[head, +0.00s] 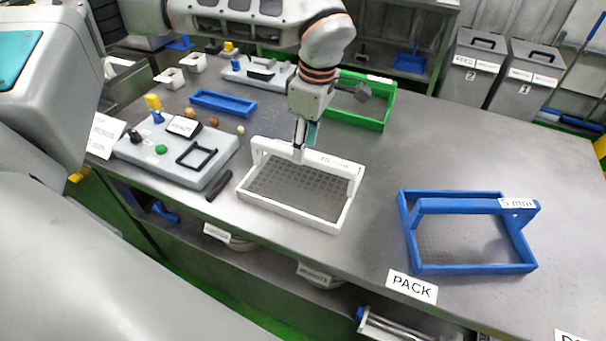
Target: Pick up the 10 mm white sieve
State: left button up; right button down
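The white sieve (346,206), with a "10 mm" label on its handle bar, rests on the grey table near the middle of the head view. It has a white rectangular frame, a grey mesh floor and a raised bar along its far side. My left gripper (299,152) points down at this bar from above. Its fingertips are at the bar, left of the label. One finger overlaps the near face of the bar; the other is partly hidden, so I cannot tell whether they grip it. My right gripper is not in view.
A blue "5 mm" sieve (408,237) sits to the right, beside a "PACK" label (412,287). A green frame (384,105) stands behind my gripper. A grey board with small parts (140,152) and a blue tray (222,103) lie left. Table between the sieves is clear.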

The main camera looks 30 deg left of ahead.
pick_arm(q)
jog(key=shift+s+a+f, duration=0.1)
jog(key=shift+a+f, duration=0.05)
jog(key=shift+f, duration=0.7)
jog(key=shift+a+f, duration=0.15)
jog(key=shift+f, duration=0.7)
grip_shut()
jog(key=shift+r, duration=0.1)
